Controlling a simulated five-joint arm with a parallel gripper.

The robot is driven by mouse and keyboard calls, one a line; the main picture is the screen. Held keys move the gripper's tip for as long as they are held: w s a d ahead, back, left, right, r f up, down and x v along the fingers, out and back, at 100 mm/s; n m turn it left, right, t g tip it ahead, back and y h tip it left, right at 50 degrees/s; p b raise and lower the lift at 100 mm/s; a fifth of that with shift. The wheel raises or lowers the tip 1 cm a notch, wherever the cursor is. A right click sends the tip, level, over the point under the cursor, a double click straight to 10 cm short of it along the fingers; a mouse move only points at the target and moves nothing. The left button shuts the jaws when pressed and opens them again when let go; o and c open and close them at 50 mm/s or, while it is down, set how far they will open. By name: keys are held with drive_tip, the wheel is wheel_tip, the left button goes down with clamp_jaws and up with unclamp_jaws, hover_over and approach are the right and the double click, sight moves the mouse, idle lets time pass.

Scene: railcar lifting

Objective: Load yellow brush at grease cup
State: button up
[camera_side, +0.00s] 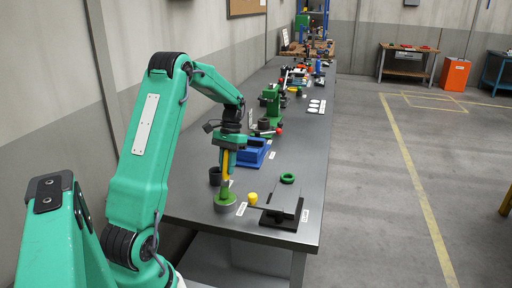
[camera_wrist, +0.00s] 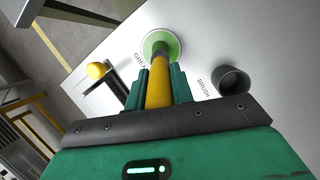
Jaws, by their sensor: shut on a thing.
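My gripper (camera_side: 227,148) is shut on the yellow brush (camera_side: 226,164), which hangs upright with its handle between the fingers. The brush's lower end is at the grease cup (camera_side: 227,204), a short grey-green round cup near the bench's front left. In the wrist view the yellow brush (camera_wrist: 158,88) runs between the green fingers (camera_wrist: 158,92) towards the green grease in the cup (camera_wrist: 161,40). How deep the tip sits in the grease is hard to tell. The dark brush holder (camera_wrist: 234,80), labelled BRUSH, stands empty beside it.
A yellow knob (camera_side: 252,198) on a thin arm stands right of the cup, by a grey plate on a black base (camera_side: 278,222) with a green ring (camera_side: 288,178). A blue block (camera_side: 253,153) and a green press (camera_side: 271,100) stand behind. The bench's right strip (camera_side: 312,160) is clear.

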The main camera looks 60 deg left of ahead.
sight(227, 153)
idle(0.3)
drive_tip(key=shift+r, duration=3.5)
drive_tip(key=shift+w+d+r, duration=0.2)
drive_tip(key=shift+w+d, duration=0.05)
drive_tip(key=shift+w, duration=0.1)
drive_tip(key=w+d+r+m+y, duration=0.1)
drive_tip(key=w+d+r, duration=0.3)
drive_tip(key=d, duration=0.5)
drive_tip(key=w+d+r+m, duration=0.4)
drive_tip(key=d+r, duration=0.1)
drive_tip(key=d, duration=0.4)
drive_tip(key=w+d+r+m+g+y, duration=0.1)
drive_tip(key=w+d+r, duration=0.4)
drive_tip(key=d, duration=0.5)
drive_tip(key=shift+r+m+y, duration=0.2)
drive_tip(key=shift+m+y, duration=0.1)
drive_tip(key=shift+m, duration=0.5)
